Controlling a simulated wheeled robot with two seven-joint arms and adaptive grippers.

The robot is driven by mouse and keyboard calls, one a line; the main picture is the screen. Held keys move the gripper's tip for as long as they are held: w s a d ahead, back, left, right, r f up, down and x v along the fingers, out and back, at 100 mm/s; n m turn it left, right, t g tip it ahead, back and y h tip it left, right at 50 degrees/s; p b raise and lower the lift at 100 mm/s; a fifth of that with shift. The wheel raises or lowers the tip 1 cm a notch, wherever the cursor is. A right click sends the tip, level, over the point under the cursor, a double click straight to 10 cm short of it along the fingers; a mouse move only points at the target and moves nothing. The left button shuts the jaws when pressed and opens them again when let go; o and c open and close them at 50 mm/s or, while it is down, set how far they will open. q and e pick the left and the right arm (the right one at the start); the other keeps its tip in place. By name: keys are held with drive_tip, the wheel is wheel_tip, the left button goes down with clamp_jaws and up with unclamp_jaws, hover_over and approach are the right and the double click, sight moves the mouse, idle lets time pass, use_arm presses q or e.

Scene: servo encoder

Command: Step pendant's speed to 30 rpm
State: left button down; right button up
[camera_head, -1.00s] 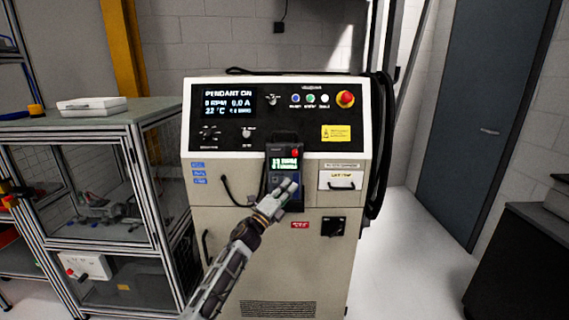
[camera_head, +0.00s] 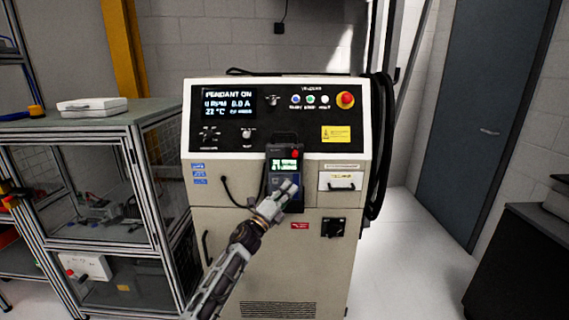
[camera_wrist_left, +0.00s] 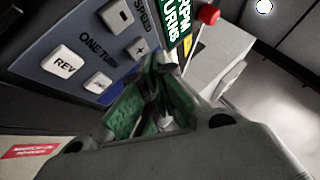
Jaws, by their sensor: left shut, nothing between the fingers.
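The pendant (camera_head: 285,156) is a dark handheld box with a lit green-white screen and a red button, held on the front of a cream cabinet. In the left wrist view, its blue keypad (camera_wrist_left: 75,50) shows white keys marked REV and ONE TURN, a plus key (camera_wrist_left: 139,48), a minus key (camera_wrist_left: 123,17) near the word SPEED, and part of the screen (camera_wrist_left: 178,27). My left gripper (camera_head: 291,187) is shut and empty, its fingertips (camera_wrist_left: 160,75) close to the plus key. I cannot tell whether they touch. The lower keys are partly hidden in the head view. My right gripper is not in view.
The cabinet's display (camera_head: 228,102) reads PENDANT ON, with small figures below. A red emergency button (camera_head: 345,99) sits at the panel's right. A drawer (camera_head: 340,181) and a black switch (camera_head: 333,227) are right of the pendant. A glass-sided bench (camera_head: 75,125) stands left.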

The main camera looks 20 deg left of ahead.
use_arm(q)
drive_tip(key=shift+s, duration=0.1)
idle(0.3)
drive_tip(key=shift+s+d+p, duration=0.3)
drive_tip(key=shift+s, duration=0.65)
drive_tip(key=shift+s+d+p, duration=0.25)
drive_tip(key=shift+s, duration=0.7)
drive_tip(key=shift+s+d+p, duration=0.3)
drive_tip(key=shift+s, duration=0.65)
